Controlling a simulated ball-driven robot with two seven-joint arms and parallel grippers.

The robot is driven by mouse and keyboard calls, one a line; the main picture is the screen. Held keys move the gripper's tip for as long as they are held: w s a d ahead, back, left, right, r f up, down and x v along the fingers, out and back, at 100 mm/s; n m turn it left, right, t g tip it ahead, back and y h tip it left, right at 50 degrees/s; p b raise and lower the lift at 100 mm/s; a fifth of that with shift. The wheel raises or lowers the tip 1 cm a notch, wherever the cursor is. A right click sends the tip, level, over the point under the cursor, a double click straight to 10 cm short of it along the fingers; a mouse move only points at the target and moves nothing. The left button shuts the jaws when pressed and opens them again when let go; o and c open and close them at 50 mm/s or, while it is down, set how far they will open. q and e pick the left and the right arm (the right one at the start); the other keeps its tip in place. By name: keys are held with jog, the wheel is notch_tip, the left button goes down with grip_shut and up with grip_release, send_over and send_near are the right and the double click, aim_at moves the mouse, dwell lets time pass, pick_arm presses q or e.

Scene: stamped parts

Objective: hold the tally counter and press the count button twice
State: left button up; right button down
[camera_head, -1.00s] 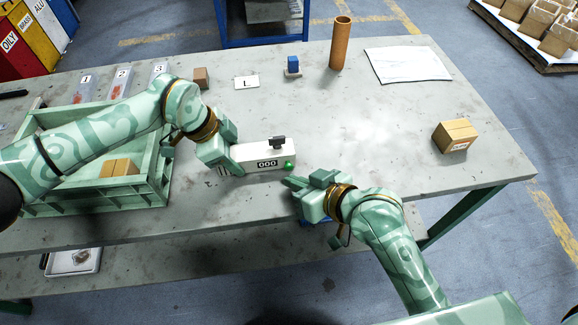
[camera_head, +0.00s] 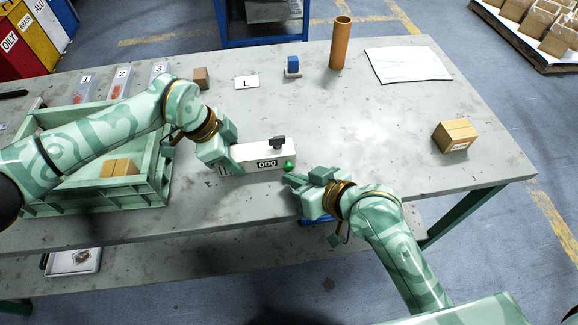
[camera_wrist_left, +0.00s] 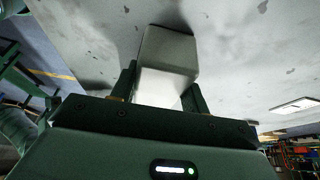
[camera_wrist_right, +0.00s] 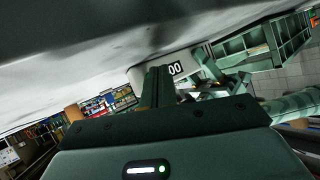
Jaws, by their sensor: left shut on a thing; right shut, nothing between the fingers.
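The tally counter (camera_head: 262,155) is a white box with a display reading 000, a black piece on top and a green button (camera_head: 289,165) at its right end. My left gripper (camera_head: 232,160) is shut on its left end; the white body also shows between the fingers in the left wrist view (camera_wrist_left: 166,70). My right gripper (camera_head: 290,179) is shut and empty, its fingertips just below and close to the green button. I cannot tell whether they touch it. In the right wrist view the counter (camera_wrist_right: 150,68) is partly hidden behind the closed fingers (camera_wrist_right: 158,85).
A green crate (camera_head: 100,200) with a cardboard box stands at the left. A small carton (camera_head: 455,135) sits at the right. The table's middle right is clear.

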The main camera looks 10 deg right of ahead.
jog(key=shift+w, duration=0.75)
dwell(0.8)
jog(key=shift+s, duration=1.05)
jog(key=shift+s, duration=2.5)
dwell(0.5)
jog(key=s, duration=0.3)
jog(key=shift+s, duration=0.4)
